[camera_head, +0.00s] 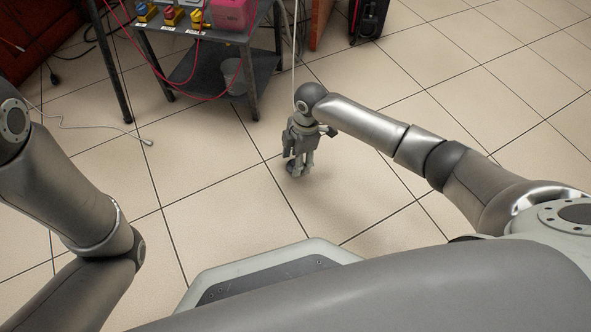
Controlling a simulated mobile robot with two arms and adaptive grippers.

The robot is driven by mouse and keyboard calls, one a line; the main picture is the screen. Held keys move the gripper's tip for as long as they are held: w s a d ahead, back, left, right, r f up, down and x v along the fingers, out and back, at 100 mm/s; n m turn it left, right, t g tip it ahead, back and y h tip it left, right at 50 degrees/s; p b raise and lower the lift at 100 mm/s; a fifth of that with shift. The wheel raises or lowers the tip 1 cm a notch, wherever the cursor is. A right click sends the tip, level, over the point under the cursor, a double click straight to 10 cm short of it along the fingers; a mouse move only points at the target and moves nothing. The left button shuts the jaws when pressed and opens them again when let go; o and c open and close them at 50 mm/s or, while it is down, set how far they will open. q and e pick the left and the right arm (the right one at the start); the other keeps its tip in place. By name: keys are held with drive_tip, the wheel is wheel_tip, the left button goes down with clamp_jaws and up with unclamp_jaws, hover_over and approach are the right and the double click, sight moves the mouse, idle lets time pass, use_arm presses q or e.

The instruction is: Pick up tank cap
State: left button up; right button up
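No tank cap can be made out in the head view. A pink-red translucent container (232,14), perhaps the tank, stands on the table at the top and is cut off by the picture edge. My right gripper (297,170) points down over the floor, right of and in front of the table, apart from it. Its fingers are small and seen from above, so I cannot tell whether they are open or hold anything. My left arm is at the left edge; its gripper is out of view.
The dark metal table (209,30) carries several coloured connectors (172,16) with red hoses hanging down. A translucent bucket (234,76) sits on its lower shelf. A white cable (100,128) lies on the floor. A black case (369,20) stands at the top. The tiled floor at right is clear.

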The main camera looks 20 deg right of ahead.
drive_tip(key=shift+a+f, duration=0.1)
drive_tip(key=shift+f, duration=0.35)
drive_tip(key=shift+r, duration=0.1)
drive_tip(key=c, duration=1)
